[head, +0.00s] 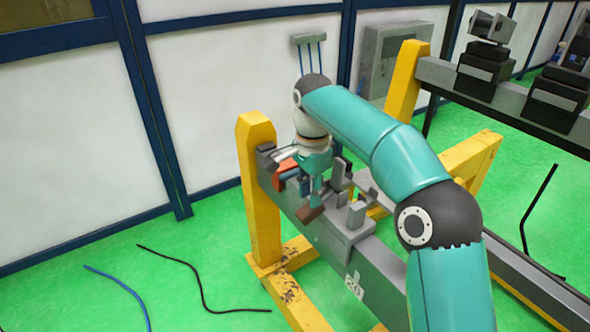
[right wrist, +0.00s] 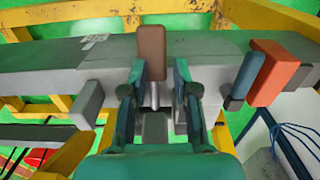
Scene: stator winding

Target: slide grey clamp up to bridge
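A grey clamp-like block (head: 355,215) sits on the grey beam in the head view. I cannot tell which is the task's clamp. My right gripper (head: 317,190) points down over the beam. In the right wrist view (right wrist: 158,72) its fingers stand apart on either side of a brown handle (right wrist: 152,48) on a metal stem. A gap shows beside the right finger. The handle also shows below the gripper in the head view (head: 310,214). My left gripper is out of view.
The grey beam (head: 345,265) rests on yellow trestles (head: 260,200). Orange (right wrist: 270,72) and blue-grey (right wrist: 249,76) blocks stand on it right of my fingers in the wrist view. Cables lie on the green floor. A second beam carries black fixtures at the right.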

